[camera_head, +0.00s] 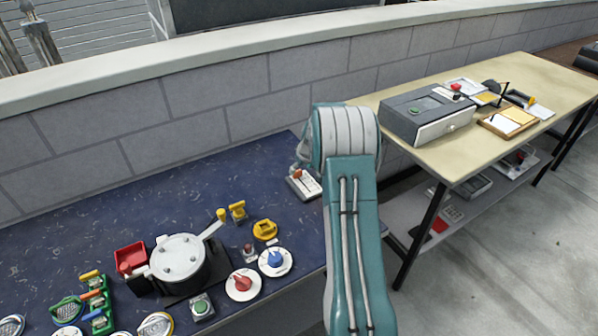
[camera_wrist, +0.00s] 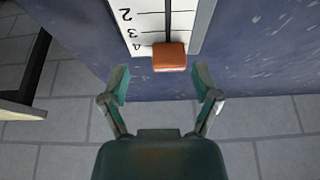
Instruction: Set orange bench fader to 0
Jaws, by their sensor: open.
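The bench fader (camera_head: 304,184) stands at the right end of the blue bench, just left of my arm in the head view. In the wrist view its white scale plate (camera_wrist: 148,22) shows the numbers 2, 3 and 4 upside down beside a dark slot. The orange fader knob (camera_wrist: 169,57) sits at the near end of the slot, beside the 4. My gripper (camera_wrist: 160,82) is open, its fingers apart on either side of the knob and slightly nearer the camera, with no contact visible. The 0 end of the scale is out of the wrist view.
The blue bench (camera_head: 130,225) also holds a pot (camera_head: 180,262), a red bin (camera_head: 130,258), a red dial (camera_head: 242,284) and a blue dial (camera_head: 274,261). A block wall (camera_head: 190,100) runs behind. A beige table (camera_head: 540,75) with a grey box stands at right.

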